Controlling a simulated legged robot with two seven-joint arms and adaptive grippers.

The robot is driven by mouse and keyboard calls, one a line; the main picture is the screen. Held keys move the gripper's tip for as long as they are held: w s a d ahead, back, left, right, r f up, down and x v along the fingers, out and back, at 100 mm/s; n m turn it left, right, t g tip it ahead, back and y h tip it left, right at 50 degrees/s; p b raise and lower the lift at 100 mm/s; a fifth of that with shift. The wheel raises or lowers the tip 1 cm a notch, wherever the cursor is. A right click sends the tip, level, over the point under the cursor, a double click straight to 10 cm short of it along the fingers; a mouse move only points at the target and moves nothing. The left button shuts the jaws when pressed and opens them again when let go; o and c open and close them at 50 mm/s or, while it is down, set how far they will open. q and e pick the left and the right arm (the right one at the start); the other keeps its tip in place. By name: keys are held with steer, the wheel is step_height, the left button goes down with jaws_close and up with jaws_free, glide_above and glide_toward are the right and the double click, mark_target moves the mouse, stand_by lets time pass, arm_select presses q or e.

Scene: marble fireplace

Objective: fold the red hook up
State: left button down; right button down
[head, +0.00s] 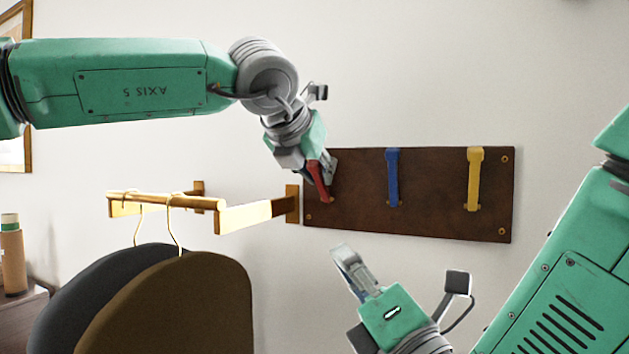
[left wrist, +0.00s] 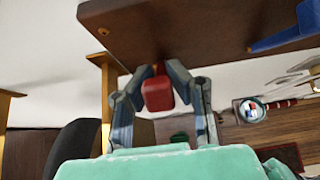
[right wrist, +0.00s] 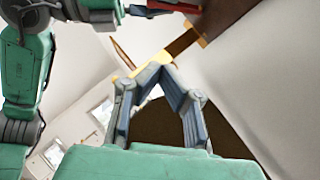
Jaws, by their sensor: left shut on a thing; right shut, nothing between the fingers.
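The red hook (head: 319,182) is at the left end of the dark brown wooden board (head: 420,222) on the wall. In the head view it slants, its top leaning left of its base, unlike the upright blue hook (head: 392,176) and yellow hook (head: 474,178). My left gripper (head: 326,168) is at the red hook and partly hides its upper part. In the left wrist view the red hook (left wrist: 157,94) sits between the fingers of my left gripper (left wrist: 158,72), which is shut on it. My right gripper (head: 342,252) is shut and empty below the board, apart from it.
A brass rail (head: 258,214) projects from the wall left of the board, with a brass bar (head: 150,199) carrying hangers with a dark and a brown garment (head: 180,305). A cabinet with a bottle (head: 12,260) stands at far left. Wall right of the board is clear.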

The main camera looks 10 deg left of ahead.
mark_target(315, 180)
steer(key=shift+n+y, duration=0.3)
steer(key=shift+n, duration=0.3)
steer(key=shift+w+a+r, duration=0.8)
steer(key=shift+w+r, duration=0.7)
steer(key=shift+r, duration=0.05)
steer(key=shift+w+a+r, duration=0.75)
steer(key=shift+w+r, duration=0.75)
steer(key=shift+r, duration=0.1)
steer(key=shift+w+a+r, duration=0.8)
steer(key=shift+w+r, duration=0.7)
steer(key=shift+r, duration=0.05)
